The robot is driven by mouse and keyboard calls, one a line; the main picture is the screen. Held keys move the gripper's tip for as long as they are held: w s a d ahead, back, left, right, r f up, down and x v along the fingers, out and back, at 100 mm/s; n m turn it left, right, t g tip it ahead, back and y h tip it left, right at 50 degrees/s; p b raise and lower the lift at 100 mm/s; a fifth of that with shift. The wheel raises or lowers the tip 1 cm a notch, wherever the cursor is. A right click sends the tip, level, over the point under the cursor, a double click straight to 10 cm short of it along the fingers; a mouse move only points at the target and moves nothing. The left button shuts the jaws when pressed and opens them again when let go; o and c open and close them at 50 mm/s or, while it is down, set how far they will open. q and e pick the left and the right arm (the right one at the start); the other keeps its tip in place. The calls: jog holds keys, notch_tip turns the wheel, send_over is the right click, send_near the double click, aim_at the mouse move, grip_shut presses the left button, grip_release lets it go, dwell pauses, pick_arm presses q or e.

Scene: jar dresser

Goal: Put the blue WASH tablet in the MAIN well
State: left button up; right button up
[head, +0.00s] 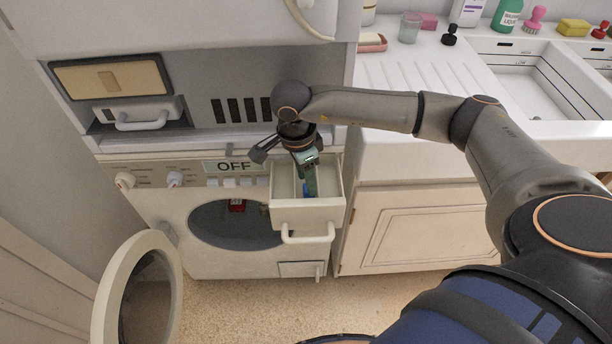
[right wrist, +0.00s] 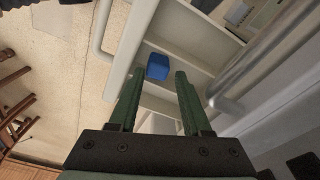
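The detergent drawer (head: 293,214) of the washing machine is pulled out, and its inside is divided into wells. My right gripper (head: 308,185) points down into it. The blue tablet (right wrist: 157,66) lies in a drawer well in the right wrist view, just beyond the fingertips and roughly between them. In the head view only a bit of blue (head: 305,188) shows beside the finger. In the right wrist view the gripper (right wrist: 166,82) is open, with a gap between the tablet and the right finger. I cannot read any well labels. My left gripper is out of view.
The washing machine (head: 195,262) shows OFF, and its round door (head: 135,295) stands open at the lower left. A red item (head: 237,205) is in the drum opening. A sink counter (head: 400,75) with bottles and soaps is at the right. The floor in front is clear.

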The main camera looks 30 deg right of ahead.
jog(key=shift+r+p, duration=0.45)
jog(key=shift+r, duration=0.05)
notch_tip(320, 180, up, 7)
jog(key=a, duration=0.1)
dwell(0.3)
